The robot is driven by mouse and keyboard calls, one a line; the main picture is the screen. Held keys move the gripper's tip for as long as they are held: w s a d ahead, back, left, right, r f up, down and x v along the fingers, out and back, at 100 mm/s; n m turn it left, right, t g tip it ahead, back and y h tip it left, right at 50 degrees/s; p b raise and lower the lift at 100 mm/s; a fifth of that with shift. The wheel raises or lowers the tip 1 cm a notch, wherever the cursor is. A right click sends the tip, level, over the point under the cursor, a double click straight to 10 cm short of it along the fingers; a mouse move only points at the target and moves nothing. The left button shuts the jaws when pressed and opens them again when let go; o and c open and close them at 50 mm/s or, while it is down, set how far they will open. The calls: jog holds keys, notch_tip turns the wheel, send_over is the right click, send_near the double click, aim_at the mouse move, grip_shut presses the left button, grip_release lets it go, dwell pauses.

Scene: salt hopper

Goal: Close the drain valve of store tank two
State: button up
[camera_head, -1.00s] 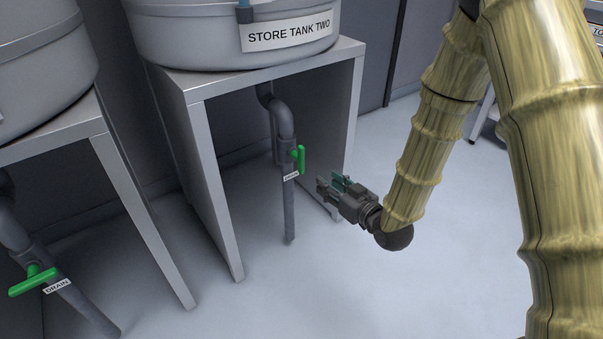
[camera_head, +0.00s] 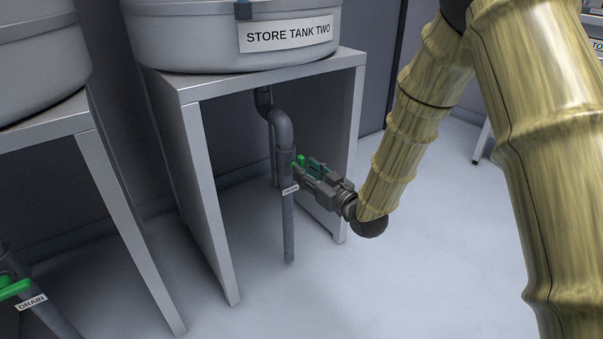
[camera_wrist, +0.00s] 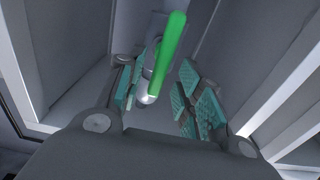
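Store tank two (camera_head: 190,38) stands on a grey stand, with its name on a white label. A dark drain pipe (camera_head: 281,131) comes down beneath it, with a small DRAIN tag. The green drain valve handle (camera_head: 301,159) is on this pipe and is partly hidden by my gripper. My gripper (camera_head: 303,168) is at the handle from the right. In the wrist view the handle (camera_wrist: 168,50) runs lengthwise, tilted, between my two open teal-padded fingers (camera_wrist: 160,95). It looks nearer the left finger; I cannot tell whether it touches.
The stand's side panels (camera_head: 207,200) flank the pipe left and right. Another tank (camera_head: 40,60) on its stand is at the left, with its own green drain handle (camera_head: 14,288). The pale floor in front is clear.

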jog(key=shift+b+x, duration=0.45)
jog(key=shift+x, duration=1.15)
jog(key=shift+c, duration=0.4)
grip_shut()
